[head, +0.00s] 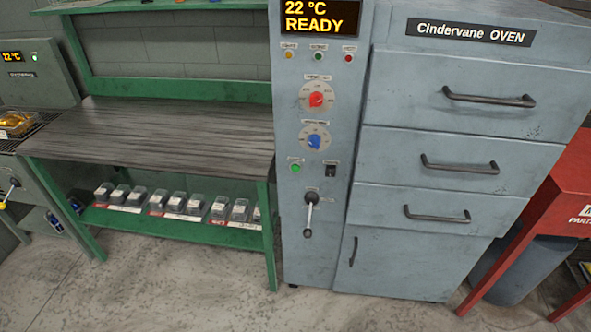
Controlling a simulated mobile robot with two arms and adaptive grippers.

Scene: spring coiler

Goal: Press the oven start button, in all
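The grey Cindervane oven (455,190) stands in the centre right of the head view, upright and facing me. Its display (318,17) reads 22 °C READY. Below the display sit three small lamps, a red knob (316,99) and a blue knob (314,141). A green button (296,166) sits under the blue knob at the left, beside a black switch (331,170). A lever (311,203) hangs below them. The oven's drawers and lower door look shut. Neither of my grippers shows in this view.
A green workbench (160,135) with a bare dark top stands left of the oven, several small boxes (173,204) on its lower shelf. Another grey machine (35,75) is at far left. A red stand (550,200) and a grey bin (525,268) are at right. The front floor is clear.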

